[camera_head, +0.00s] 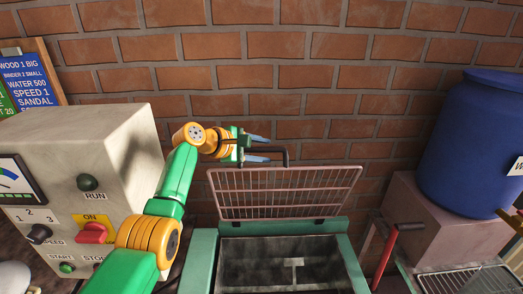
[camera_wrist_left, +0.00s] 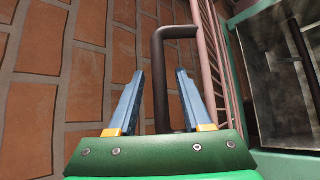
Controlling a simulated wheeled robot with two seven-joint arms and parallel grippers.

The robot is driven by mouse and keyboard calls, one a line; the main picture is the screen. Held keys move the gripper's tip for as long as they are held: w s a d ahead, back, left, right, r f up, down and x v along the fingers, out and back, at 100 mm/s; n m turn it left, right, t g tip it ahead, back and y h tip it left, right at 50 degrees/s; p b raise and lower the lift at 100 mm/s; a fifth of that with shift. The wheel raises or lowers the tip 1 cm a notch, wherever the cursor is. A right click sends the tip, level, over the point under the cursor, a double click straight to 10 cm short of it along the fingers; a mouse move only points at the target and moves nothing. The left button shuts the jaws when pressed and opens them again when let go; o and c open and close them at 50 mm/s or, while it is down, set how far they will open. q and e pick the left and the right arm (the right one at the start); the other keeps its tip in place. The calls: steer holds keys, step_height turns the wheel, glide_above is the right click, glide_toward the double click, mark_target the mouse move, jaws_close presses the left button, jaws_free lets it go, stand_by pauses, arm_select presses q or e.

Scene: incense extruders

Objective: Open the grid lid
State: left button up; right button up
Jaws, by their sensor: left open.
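The grid lid (camera_head: 285,192) is a pinkish wire grid that stands raised, close to upright, at the back of a green-rimmed metal trough (camera_head: 290,260). My left gripper (camera_head: 266,149) is open at the handle, above the lid's left part. In the left wrist view, the handle (camera_wrist_left: 161,95) stands between the two blue fingers of my left gripper (camera_wrist_left: 161,76), with visible gaps on both sides. The grid shows at the right there (camera_wrist_left: 208,50). My right gripper is not seen.
A control box (camera_head: 95,165) with knobs and a red switch stands at the left. A blue barrel (camera_head: 470,140) sits on a block (camera_head: 455,232) at the right. A red lever (camera_head: 386,255) stands right of the trough. A brick wall (camera_head: 330,75) is behind.

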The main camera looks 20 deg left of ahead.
arm_select(q)
steer(key=b+v, duration=0.4)
steer(key=v, duration=0.2)
steer(key=shift+s+a, duration=0.25)
steer(key=shift+s, duration=0.1)
steer(key=shift+s+a+r, duration=0.1)
steer(key=shift+r, duration=0.1)
